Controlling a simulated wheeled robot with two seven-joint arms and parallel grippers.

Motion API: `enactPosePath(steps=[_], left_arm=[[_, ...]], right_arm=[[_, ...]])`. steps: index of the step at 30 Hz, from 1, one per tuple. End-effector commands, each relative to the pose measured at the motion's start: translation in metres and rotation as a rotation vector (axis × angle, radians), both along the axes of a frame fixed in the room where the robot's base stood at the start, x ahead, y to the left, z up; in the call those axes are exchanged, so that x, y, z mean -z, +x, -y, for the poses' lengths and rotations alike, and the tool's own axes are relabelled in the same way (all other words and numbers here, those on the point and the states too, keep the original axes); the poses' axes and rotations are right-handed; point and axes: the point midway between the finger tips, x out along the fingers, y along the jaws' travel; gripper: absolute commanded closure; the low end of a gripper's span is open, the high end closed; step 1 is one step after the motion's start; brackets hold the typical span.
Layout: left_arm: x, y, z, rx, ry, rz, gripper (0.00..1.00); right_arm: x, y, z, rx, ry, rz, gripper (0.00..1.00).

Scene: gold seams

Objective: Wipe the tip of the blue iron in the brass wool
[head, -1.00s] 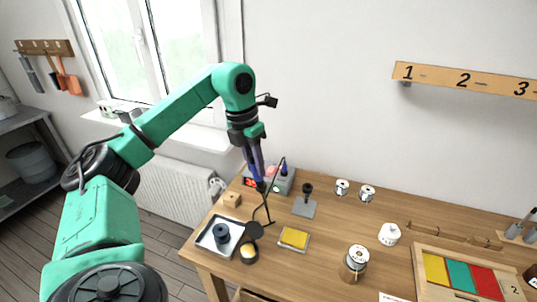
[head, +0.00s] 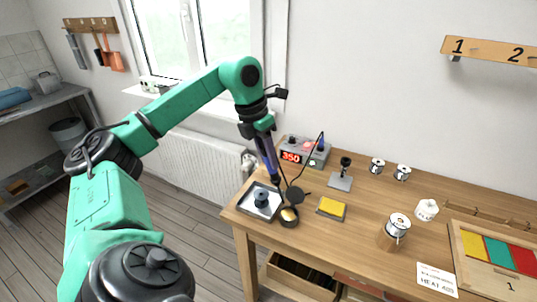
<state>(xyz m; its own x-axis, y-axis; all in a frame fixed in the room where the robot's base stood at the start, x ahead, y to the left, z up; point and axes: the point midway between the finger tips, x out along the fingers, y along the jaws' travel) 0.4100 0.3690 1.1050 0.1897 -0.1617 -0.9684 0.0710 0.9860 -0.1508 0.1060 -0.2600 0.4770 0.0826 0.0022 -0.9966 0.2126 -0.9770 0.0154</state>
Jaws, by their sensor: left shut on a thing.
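My left gripper (head: 263,130) is shut on the blue iron (head: 268,156), which points down and slightly to the right. The iron's dark lower end hangs over the left end of the bench, above and slightly left of the brass wool (head: 289,215) in the picture. The brass wool sits in a small dark round cup near the bench's front edge. The iron's very tip is hard to make out against dark things behind it. The tip appears apart from the wool. My right gripper is not in view.
A station (head: 291,156) reading 350 stands behind. A black disc (head: 294,195) with a thin cable is beside the cup. A tray (head: 244,205) lies left, a yellow sponge (head: 331,207) right, and a small stand (head: 340,181) behind it. The bench's left edge is close.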

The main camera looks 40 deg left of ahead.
Motion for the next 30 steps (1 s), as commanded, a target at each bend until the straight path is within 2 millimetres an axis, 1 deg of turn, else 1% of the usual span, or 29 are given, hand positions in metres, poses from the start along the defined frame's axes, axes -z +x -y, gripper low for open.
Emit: enactPosePath(steps=[3,8,15,18,30], left_arm=[[0.0,0.0,0.0,0.0,0.0,0.0,1.0],[0.003,0.0,0.0,0.0,0.0,-0.001,1.0],[0.027,0.0,0.0,0.0,0.0,-0.002,1.0],[0.034,0.0,0.0,0.0,0.0,-0.001,1.0],[0.033,0.0,0.0,0.0,0.0,-0.001,1.0]], right_arm=[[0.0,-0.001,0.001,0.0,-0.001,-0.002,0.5],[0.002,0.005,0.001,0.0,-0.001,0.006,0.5],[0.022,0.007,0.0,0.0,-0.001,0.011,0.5],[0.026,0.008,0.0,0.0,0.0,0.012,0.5],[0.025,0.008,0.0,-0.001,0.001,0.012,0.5]])
